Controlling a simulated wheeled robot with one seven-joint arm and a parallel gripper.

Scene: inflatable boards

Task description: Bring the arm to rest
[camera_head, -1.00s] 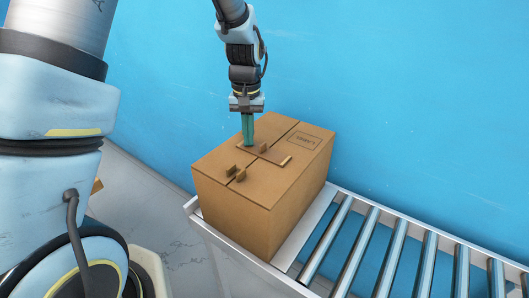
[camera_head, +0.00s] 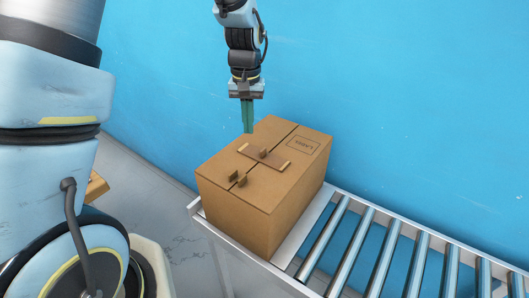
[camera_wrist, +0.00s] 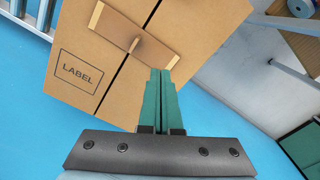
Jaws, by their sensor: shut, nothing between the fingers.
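My gripper (camera_head: 248,130) hangs pointing down, its green fingers shut together with nothing between them. In the head view its tips are just above and behind the far left edge of the cardboard box (camera_head: 245,215). The box is closed, with a flat latch bar (camera_head: 264,157) lying across the seam on its top and small brown tabs (camera_head: 237,180) near its front edge. In the wrist view the green fingers (camera_wrist: 165,75) point toward the box top, near the latch bar (camera_wrist: 135,35). The printed label (camera_wrist: 80,75) also shows there.
The box stands at the left end of a roller conveyor (camera_head: 375,245), whose rollers to the right are bare. A blue wall (camera_head: 420,90) rises behind. A small brown object (camera_head: 97,186) shows partly behind my body at the left. Air above the box is free.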

